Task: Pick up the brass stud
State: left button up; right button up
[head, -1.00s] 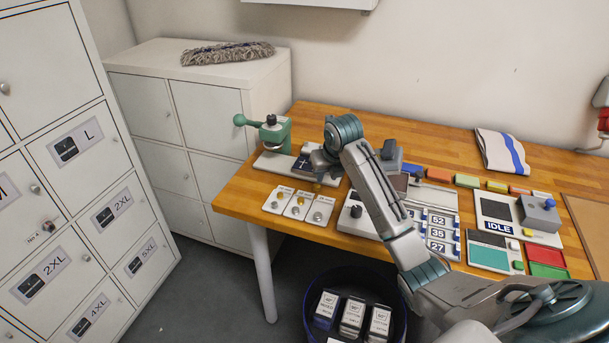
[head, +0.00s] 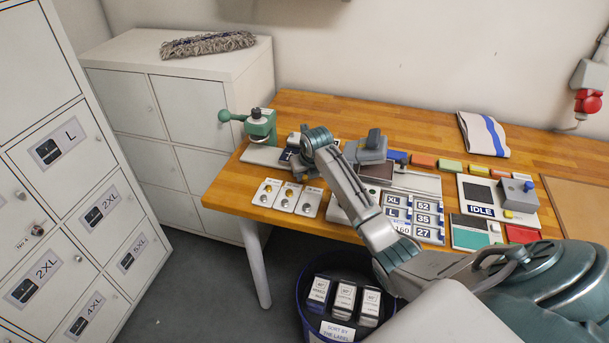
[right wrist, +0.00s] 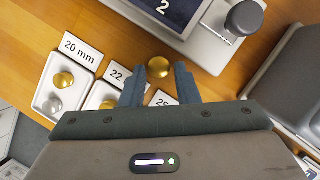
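The loose brass stud (right wrist: 159,67) is a round, shiny gold dome on the wooden bench, in the right wrist view. My right gripper (right wrist: 159,72) is open around it, with one finger to each side near the tips; a gap shows on both sides. In the head view my right gripper (head: 303,168) is over the bench, behind the size trays, and largely hides that spot. Other brass-coloured studs lie in the 20 mm tray (right wrist: 43,104) and the 22 tray (right wrist: 92,99). My left gripper is not in view.
A green hand press (head: 260,126) on a pale base stands just behind the gripper. Three white size trays (head: 287,197) lie in front, close to the fingers. A numbered label board (head: 427,218) is to the right. A blue bin (head: 305,290) stands below the bench edge.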

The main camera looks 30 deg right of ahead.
jog(key=shift+w+f, duration=0.2)
jog(key=shift+f, duration=0.15)
grip_shut()
